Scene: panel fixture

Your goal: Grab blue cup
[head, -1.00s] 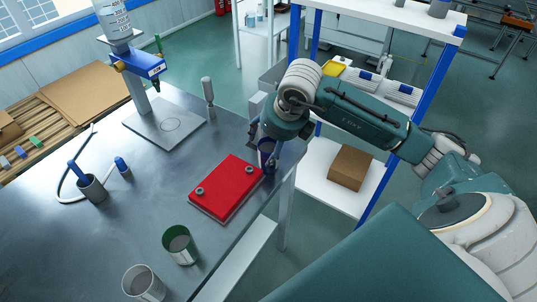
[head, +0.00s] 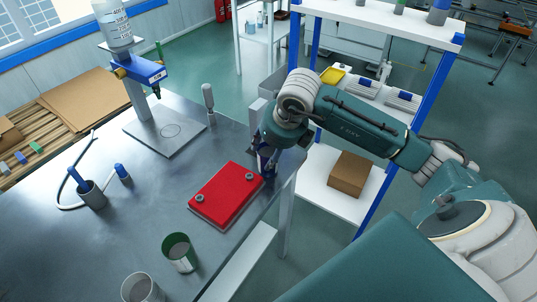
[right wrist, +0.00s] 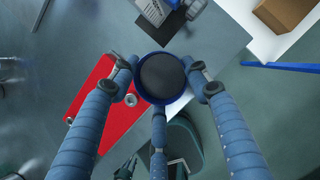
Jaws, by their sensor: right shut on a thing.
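The blue cup (right wrist: 161,77) shows in the right wrist view, its round blue rim and dark inside facing the camera. My right gripper (head: 268,152) is shut on the cup, with fingers at both sides and one below it in the wrist view. In the head view the cup (head: 265,164) is mostly hidden by the gripper, at the right edge of the table beside the red panel. Whether it touches the table is hard to tell. My left gripper is not in view.
A red panel (head: 226,193) with dark knobs lies on the metal table (head: 110,235). A green cup (head: 179,253) and a grey cup (head: 141,289) stand at the near edge. A dispenser stand (head: 165,135) is at the back. A shelf with a cardboard box (head: 349,174) stands to the right.

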